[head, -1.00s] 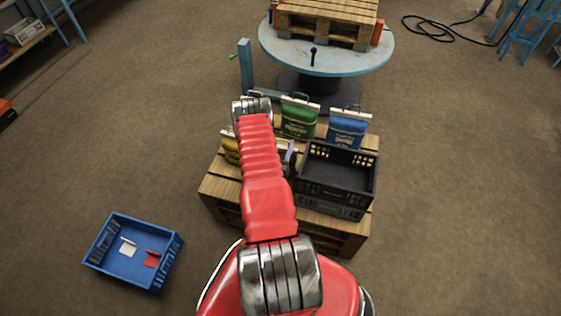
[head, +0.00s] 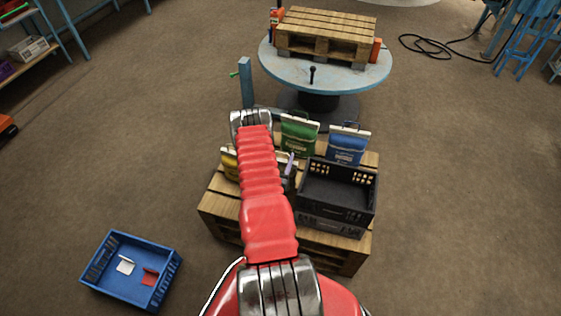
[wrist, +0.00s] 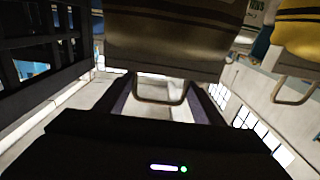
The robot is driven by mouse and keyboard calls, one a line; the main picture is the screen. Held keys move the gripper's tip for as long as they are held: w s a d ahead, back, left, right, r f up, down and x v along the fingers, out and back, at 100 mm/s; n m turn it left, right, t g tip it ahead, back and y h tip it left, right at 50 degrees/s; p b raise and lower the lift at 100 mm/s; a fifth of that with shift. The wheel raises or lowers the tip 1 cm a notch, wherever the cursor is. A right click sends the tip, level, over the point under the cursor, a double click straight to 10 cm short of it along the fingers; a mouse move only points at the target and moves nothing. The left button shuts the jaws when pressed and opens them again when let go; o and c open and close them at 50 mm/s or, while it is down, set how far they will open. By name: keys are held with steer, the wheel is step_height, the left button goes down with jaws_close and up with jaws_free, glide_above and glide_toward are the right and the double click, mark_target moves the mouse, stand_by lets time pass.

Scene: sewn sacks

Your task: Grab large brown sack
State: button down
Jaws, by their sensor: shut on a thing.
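The large brown sack (wrist: 172,45) fills the top middle of the wrist view, with a dark lower band and a loop handle (wrist: 160,98). My gripper (wrist: 163,95) is shut on that handle, its fingers on both sides of the loop. In the head view my red arm hides most of the sack and gripper; a purple finger part (head: 290,164) shows beside the arm.
A yellow sack (head: 229,162), green sack (head: 298,135) and blue sack (head: 348,145) stand around on a wooden pallet (head: 225,205). A black crate (head: 340,212) is close on the right. A blue crate (head: 113,285) is on the floor, a turntable (head: 275,68) behind.

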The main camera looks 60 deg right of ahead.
steer(key=shift+r, duration=3.7)
steer(key=shift+w, duration=0.1)
